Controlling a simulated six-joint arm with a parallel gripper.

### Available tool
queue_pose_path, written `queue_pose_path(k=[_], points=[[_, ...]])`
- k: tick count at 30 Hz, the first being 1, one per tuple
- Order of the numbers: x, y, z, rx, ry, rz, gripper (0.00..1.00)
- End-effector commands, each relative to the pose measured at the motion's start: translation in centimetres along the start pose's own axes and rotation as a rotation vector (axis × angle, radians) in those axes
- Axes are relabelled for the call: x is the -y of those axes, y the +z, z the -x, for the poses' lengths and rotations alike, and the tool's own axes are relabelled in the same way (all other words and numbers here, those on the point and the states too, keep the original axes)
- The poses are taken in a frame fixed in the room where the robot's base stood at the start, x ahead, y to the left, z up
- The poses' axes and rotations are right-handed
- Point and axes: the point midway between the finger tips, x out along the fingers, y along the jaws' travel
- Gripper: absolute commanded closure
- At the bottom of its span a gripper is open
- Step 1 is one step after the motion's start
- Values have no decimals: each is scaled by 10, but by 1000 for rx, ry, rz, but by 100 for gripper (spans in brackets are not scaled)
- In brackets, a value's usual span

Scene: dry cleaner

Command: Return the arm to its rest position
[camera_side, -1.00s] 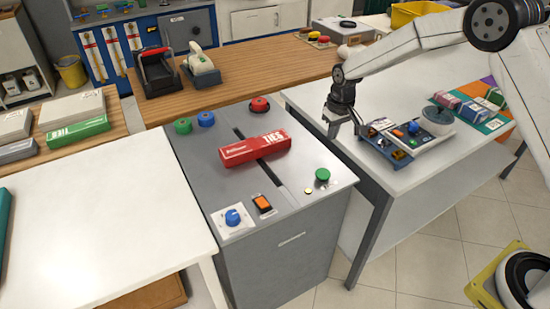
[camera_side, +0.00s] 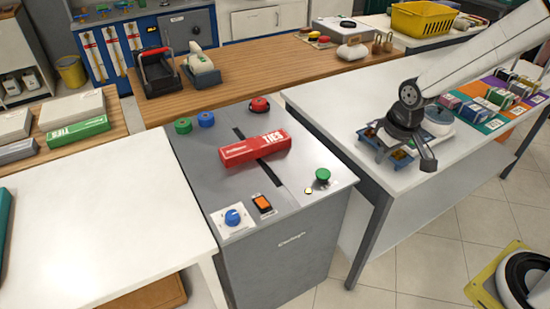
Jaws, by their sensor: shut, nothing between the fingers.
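My gripper (camera_side: 428,163) is at the right, in front of a small blue tray (camera_side: 372,135) on the white table (camera_side: 345,108). Its dark fingers point down and are shut with nothing in them. They hide much of the tray. My white arm reaches in from the upper right. I cannot tell how far the fingertips are above the table.
A red "TIES" box (camera_side: 255,149) lies across the slot of the grey console (camera_side: 200,165), among several coloured buttons. Small colourful boxes (camera_side: 487,105) are farther right.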

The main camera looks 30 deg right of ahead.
Motion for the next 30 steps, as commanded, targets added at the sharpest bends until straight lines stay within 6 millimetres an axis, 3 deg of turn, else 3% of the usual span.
queue_pose_path(k=[6, 12, 30], points=[[1, 52, 11, -29, 3, 3, 100], [1, 78, 14, -42, 5, 3, 100], [1, 82, 14, -43, 5, 3, 100]])
